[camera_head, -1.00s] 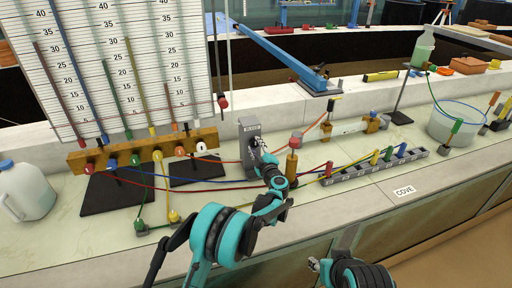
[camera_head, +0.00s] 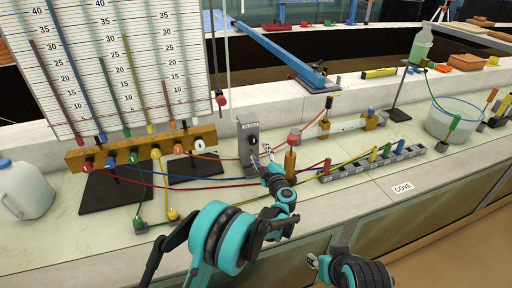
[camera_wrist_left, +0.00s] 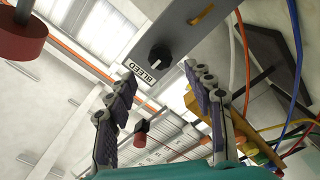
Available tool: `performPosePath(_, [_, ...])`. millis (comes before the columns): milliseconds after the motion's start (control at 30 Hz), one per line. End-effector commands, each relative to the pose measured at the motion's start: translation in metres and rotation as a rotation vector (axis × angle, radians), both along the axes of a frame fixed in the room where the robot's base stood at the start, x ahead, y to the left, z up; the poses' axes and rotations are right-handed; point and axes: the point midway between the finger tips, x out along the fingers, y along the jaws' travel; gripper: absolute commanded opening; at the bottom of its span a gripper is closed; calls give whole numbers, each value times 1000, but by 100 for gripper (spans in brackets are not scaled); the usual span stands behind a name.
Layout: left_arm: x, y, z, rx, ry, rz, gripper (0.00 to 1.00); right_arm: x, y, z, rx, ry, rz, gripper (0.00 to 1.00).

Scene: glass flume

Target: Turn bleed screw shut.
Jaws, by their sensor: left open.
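The bleed screw is a black round knob (camera_head: 252,140) on the face of an upright grey block (camera_head: 243,131). My left gripper (camera_head: 262,158) is open and empty, just below and right of the knob in the head view. In the left wrist view its fingers (camera_wrist_left: 163,88) are spread, with the knob beyond the tips and not touched. My right gripper (camera_head: 313,262) is low in the head view; its jaws are too small to judge.
Coloured tubes (camera_head: 215,183) cross the bench on both sides. A manometer board (camera_head: 110,65) stands at the left, and a grey port strip (camera_head: 372,163) lies at the right.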

Motion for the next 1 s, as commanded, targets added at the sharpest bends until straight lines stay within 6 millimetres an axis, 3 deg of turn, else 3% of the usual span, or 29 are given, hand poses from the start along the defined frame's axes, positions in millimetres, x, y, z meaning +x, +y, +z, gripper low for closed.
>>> performPosePath(100, [-23, -8, 0, 0, 0, -2, 53, 0, 0, 0, 0, 0, 0, 40])
performPosePath(300, [-45, -15, 0, 0, 1, -1, 53, 0, 0, 0, 0, 0, 0, 40])
performPosePath(833, [-48, -15, 1, 1, -1, -1, 53, 0, 0, 0, 0, 0, 0, 40])
performPosePath(933, [-47, -13, 17, 16, -19, -22, 53, 0, 0, 0, 0, 0, 0, 40])
performPosePath(1000, [-46, -9, 44, 41, -47, -60, 53, 0, 0, 0, 0, 0, 0, 40])
